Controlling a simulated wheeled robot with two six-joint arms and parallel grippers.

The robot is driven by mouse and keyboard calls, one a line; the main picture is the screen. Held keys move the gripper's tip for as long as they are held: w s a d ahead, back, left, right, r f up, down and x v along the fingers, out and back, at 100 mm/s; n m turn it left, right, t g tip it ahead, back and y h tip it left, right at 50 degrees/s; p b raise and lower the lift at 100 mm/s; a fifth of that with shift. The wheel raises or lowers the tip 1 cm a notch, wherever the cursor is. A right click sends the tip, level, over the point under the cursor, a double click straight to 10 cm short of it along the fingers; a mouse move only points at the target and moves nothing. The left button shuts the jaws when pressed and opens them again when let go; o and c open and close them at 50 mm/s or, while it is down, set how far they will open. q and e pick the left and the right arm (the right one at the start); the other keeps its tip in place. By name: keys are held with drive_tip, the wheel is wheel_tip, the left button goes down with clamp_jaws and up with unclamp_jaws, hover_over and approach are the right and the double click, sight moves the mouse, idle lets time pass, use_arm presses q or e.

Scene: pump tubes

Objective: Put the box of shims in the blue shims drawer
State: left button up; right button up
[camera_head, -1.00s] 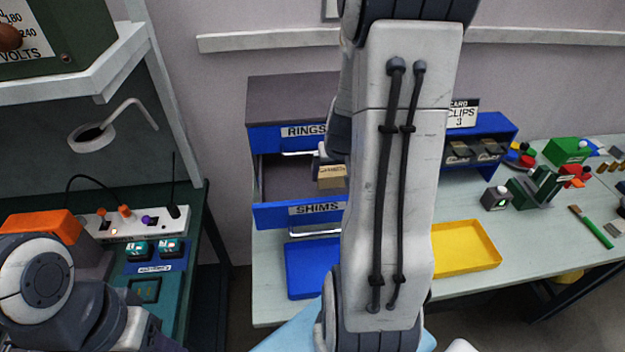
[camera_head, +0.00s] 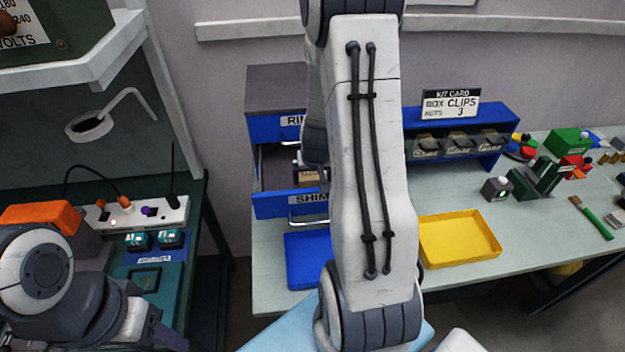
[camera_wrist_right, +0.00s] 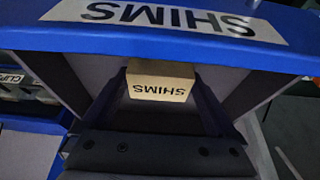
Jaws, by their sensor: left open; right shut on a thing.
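The box of shims (camera_wrist_right: 160,82), a small tan box labelled SHIMS, is between the two dark fingers of my right gripper (camera_wrist_right: 160,100) in the right wrist view. The gripper is shut on it. In the head view the box (camera_head: 312,177) shows behind the front of the open blue shims drawer (camera_head: 270,205), within its opening. I cannot tell whether it touches the drawer floor. The drawer front (camera_wrist_right: 60,38) spans the top of the wrist view. My right arm hides the drawer's right part. My left gripper (camera_head: 158,330) is at the lower left, fingertips not clearly visible.
A closed blue rings drawer (camera_head: 263,128) is above the shims drawer. A blue tray (camera_head: 305,262) and a yellow tray (camera_head: 460,238) lie on the bench. A blue clips rack (camera_head: 495,120) stands behind. A power strip (camera_head: 150,212) is left.

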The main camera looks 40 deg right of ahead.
drive_tip(key=shift+r, duration=0.1)
drive_tip(key=o, duration=1.1)
drive_tip(key=shift+f, duration=0.2)
drive_tip(key=shift+c, duration=0.2)
drive_tip(key=shift+r, duration=0.25)
drive_tip(key=p+v, duration=0.8)
drive_tip(key=v, duration=0.4)
drive_tip(key=shift+p, duration=0.3)
drive_tip(key=shift+a, duration=0.1)
